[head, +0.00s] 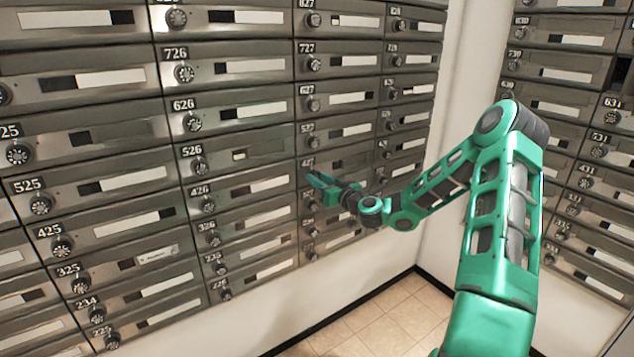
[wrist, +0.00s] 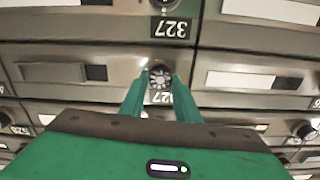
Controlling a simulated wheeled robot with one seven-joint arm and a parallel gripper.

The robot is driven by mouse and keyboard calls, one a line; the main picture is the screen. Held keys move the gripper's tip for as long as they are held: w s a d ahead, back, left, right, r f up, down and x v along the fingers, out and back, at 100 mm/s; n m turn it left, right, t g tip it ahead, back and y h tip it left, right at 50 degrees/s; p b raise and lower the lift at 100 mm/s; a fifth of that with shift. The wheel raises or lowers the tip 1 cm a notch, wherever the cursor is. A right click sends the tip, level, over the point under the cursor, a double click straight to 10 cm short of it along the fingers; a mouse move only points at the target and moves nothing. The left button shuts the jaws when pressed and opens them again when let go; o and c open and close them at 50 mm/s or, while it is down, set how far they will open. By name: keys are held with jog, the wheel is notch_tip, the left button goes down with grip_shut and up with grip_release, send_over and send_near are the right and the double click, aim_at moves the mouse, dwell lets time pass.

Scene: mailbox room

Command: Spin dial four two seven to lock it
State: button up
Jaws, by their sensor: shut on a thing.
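Dial four two seven shows in the wrist view as a round dark dial (wrist: 160,77) with light markings, on a grey metal mailbox door. Its number plate is upside down in that view and partly covered by my fingers, with only "27" readable. My gripper (wrist: 159,84) has one green finger on each side of the dial and is shut on it. In the head view my green gripper (head: 318,184) is against the mailbox wall just below the 427 label, and it hides the dial there.
Dial 327 (wrist: 164,4) is close by in the wrist view. Rows of similar mailboxes with protruding dials, such as dial 426 (head: 208,205), fill the wall. A second mailbox bank (head: 575,130) stands at the right. Tiled floor (head: 375,322) is clear below.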

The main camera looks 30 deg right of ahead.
jog(key=shift+s+f+m, duration=0.1)
jog(key=shift+f+m, duration=0.1)
jog(key=shift+m, duration=5.5)
jog(key=shift+w+f+m, duration=0.1)
jog(key=shift+f+m, duration=0.05)
jog(key=shift+m, duration=5.55)
jog(key=shift+s+f+m, duration=0.1)
jog(key=shift+f+m, duration=0.1)
jog(key=shift+m, duration=5.5)
jog(key=o, duration=1)
jog(key=shift+o, duration=0.2)
jog(key=shift+r, duration=0.1)
